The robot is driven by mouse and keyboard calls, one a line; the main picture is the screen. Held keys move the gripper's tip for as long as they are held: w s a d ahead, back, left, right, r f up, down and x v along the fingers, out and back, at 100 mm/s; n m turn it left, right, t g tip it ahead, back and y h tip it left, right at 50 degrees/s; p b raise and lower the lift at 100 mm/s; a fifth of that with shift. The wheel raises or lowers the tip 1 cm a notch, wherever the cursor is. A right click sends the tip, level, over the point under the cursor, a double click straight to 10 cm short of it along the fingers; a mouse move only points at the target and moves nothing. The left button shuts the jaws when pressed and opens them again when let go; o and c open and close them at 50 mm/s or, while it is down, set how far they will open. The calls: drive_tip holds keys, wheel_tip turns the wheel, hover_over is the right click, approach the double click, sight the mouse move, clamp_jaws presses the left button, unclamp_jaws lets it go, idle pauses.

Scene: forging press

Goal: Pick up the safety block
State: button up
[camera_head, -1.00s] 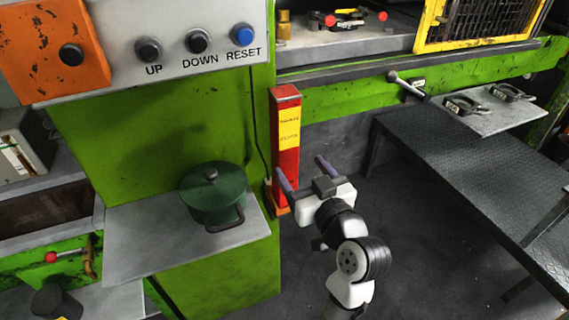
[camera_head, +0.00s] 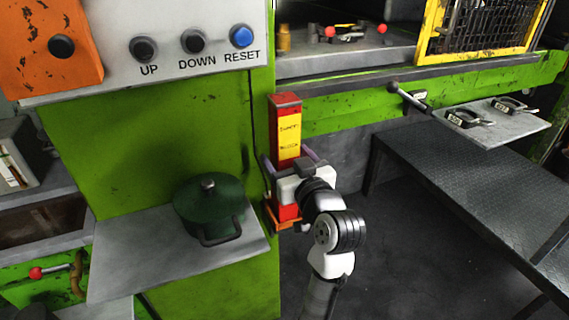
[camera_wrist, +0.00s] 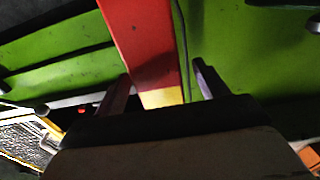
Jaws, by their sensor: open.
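The safety block (camera_head: 287,128) is a tall red post with a yellow label, standing upright against the green press frame on a small orange foot. My gripper (camera_head: 289,158) is open at its lower half, with one finger on each side of it in the head view. The gripper body hides part of the block's lower section. In the wrist view the red and yellow block (camera_wrist: 142,45) runs between the two fingers of my gripper (camera_wrist: 160,82). A gap shows on the right side; whether the left finger touches it I cannot tell.
A green pot (camera_head: 210,208) sits on a grey shelf (camera_head: 130,270) left of the block. A control panel (camera_head: 140,85) with buttons is above. A dark cable runs beside the block. A grey plate with clamps (camera_head: 492,124) and a dark bench (camera_head: 470,190) are at right.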

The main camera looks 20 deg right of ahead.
drive_tip(key=w+p, duration=0.1)
drive_tip(key=w, duration=0.3)
drive_tip(key=shift+f, duration=0.15)
clamp_jaws()
idle(0.5)
